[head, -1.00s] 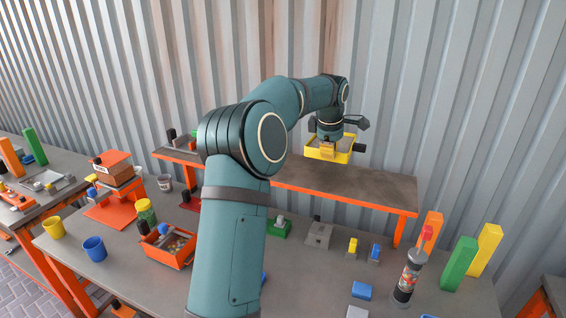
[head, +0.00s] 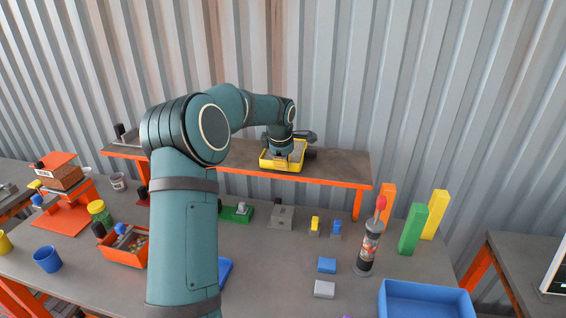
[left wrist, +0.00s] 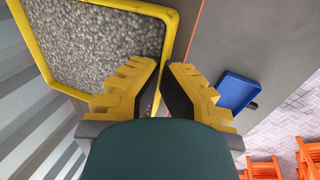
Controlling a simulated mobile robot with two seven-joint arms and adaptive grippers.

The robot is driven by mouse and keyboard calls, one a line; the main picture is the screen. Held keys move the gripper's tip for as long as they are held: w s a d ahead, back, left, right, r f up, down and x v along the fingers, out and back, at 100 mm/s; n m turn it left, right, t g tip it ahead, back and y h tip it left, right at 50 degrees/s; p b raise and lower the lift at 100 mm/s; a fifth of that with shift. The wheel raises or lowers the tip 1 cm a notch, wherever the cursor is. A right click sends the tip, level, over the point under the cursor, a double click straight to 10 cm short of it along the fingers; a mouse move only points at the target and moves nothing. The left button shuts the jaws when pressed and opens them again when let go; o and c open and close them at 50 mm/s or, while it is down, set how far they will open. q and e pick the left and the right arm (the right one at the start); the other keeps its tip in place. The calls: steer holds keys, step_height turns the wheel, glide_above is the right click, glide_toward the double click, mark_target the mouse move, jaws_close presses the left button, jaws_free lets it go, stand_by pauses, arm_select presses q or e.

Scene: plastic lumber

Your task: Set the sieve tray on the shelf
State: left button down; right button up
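The sieve tray (head: 268,163), a yellow frame around grey speckled contents, is at the wooden shelf (head: 340,165) with orange front edge. It looks level and at or just above the shelf top; I cannot tell if it touches. My left gripper (head: 281,153) comes down over it from above. In the left wrist view the yellow rim of the sieve tray (left wrist: 172,28) runs between the dark finger pads, and my left gripper (left wrist: 164,68) looks shut on it. The underside of the tray is hidden. My right gripper is not in view.
The grey workbench (head: 290,260) below holds an orange bin (head: 125,257), a tube with a red tip (head: 370,240), colored upright blocks (head: 413,230) and a blue tray (head: 425,302). The shelf right of the sieve tray is bare. A corrugated wall (head: 400,80) stands behind.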

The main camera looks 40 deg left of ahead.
arm_select(q)
steer(key=c, duration=1.1)
jaws_free()
steer(key=shift+c, duration=0.2)
steer(key=v, duration=1.2)
